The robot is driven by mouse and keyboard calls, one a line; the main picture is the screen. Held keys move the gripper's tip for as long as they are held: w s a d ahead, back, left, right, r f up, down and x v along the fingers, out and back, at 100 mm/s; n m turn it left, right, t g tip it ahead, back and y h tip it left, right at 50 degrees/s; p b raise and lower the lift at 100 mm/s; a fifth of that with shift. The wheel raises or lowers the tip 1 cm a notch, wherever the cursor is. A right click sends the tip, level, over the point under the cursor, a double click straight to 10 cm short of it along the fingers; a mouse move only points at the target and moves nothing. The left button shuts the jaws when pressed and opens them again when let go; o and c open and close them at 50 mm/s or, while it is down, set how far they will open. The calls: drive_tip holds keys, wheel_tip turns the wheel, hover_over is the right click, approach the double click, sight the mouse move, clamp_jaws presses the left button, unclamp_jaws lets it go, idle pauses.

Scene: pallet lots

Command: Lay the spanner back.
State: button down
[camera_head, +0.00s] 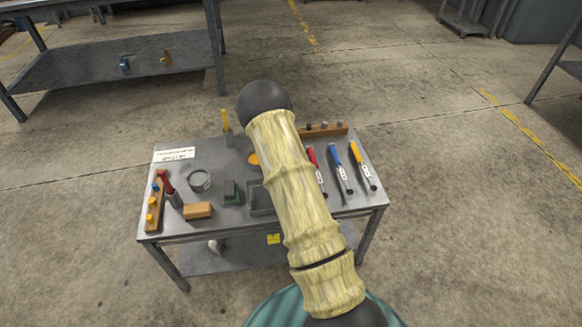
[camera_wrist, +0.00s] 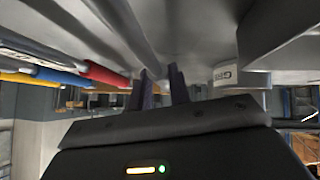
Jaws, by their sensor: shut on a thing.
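In the wrist view my gripper (camera_wrist: 164,85) shows its two dark fingers close together at a long grey metal bar, which I take to be the spanner (camera_wrist: 128,30). The bar runs from the top edge down to the fingertips, close to the grey table surface. Its far end is out of the picture. In the head view my arm crosses the middle of the workbench (camera_head: 225,226) and hides my gripper and the spanner.
Red (camera_head: 312,156), blue (camera_head: 336,155) and yellow (camera_head: 355,153) handled tools lie at the bench's right. A label card (camera_head: 174,155) lies behind.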

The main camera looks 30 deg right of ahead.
drive_tip(key=shift+f, duration=0.25)
idle(0.3)
drive_tip(key=c, duration=1.2)
unclamp_jaws()
drive_tip(key=p+v, duration=0.3)
drive_tip(key=v, duration=1.4)
drive_tip(key=shift+s, duration=0.2)
drive_tip(key=shift+a+r, duration=0.1)
drive_tip(key=shift+a, duration=0.1)
